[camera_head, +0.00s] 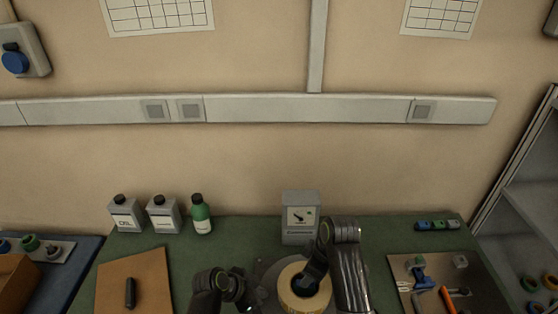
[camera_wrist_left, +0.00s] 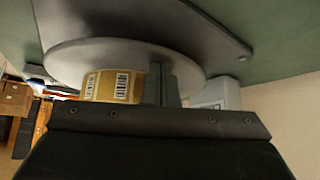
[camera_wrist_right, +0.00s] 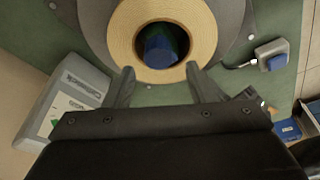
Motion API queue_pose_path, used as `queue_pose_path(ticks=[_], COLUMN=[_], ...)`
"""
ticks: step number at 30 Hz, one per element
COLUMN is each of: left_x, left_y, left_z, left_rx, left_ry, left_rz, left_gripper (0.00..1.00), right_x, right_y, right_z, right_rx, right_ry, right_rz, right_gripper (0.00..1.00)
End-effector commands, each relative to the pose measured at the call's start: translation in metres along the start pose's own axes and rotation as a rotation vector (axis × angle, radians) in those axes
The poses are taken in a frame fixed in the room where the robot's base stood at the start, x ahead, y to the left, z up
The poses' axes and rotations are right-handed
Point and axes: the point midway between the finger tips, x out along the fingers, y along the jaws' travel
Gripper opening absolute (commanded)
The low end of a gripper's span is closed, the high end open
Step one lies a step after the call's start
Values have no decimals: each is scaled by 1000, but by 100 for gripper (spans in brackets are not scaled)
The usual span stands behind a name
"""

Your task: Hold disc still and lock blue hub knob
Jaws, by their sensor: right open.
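A grey disc (camera_head: 265,272) carries a cream tape roll (camera_head: 288,292) on the green bench, near the bottom of the head view. In the right wrist view, the blue hub knob (camera_wrist_right: 158,45) shows shaded inside the roll's (camera_wrist_right: 120,35) hole. My right gripper (camera_wrist_right: 160,78) is open and empty, with its fingers apart at the roll's near edge. In the left wrist view, the disc (camera_wrist_left: 75,62) lies beside my left gripper (camera_wrist_left: 163,68). Its two fingers are together, overlapping the disc in the picture. I cannot tell if they touch it. The left fingertips are unclear in the head view.
A grey gauge box (camera_head: 300,225) stands behind the disc. Bottles (camera_head: 201,215) stand at the back left, beyond a brown board (camera_head: 150,278). A tray with tools (camera_head: 445,285) lies on the right. Bench between the board and the bottles is clear.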

Motion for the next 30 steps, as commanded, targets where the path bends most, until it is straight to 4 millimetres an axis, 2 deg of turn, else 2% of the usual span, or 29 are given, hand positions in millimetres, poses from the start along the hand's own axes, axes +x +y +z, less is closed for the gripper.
queue_pose_path(ticks=[1, 7, 20, 30], left_x=[2, 3, 3, 3], left_y=[3, 3, 3, 3], left_z=[6, 6, 7, 7], left_rx=[-4, -4, -5, -5], left_ry=[-11, -11, -13, -13], left_rz=[8, 9, 10, 10], left_gripper=[0, 0, 0, 0], right_x=[6, 20, 22, 22], right_y=[0, 0, 0, 1], right_z=[2, 5, 6, 6], right_rx=[0, -1, -24, -416], right_ry=[-2, 0, 0, 0], right_rz=[-2, -1, -5, -106], right_gripper=[51, 51, 51, 51])
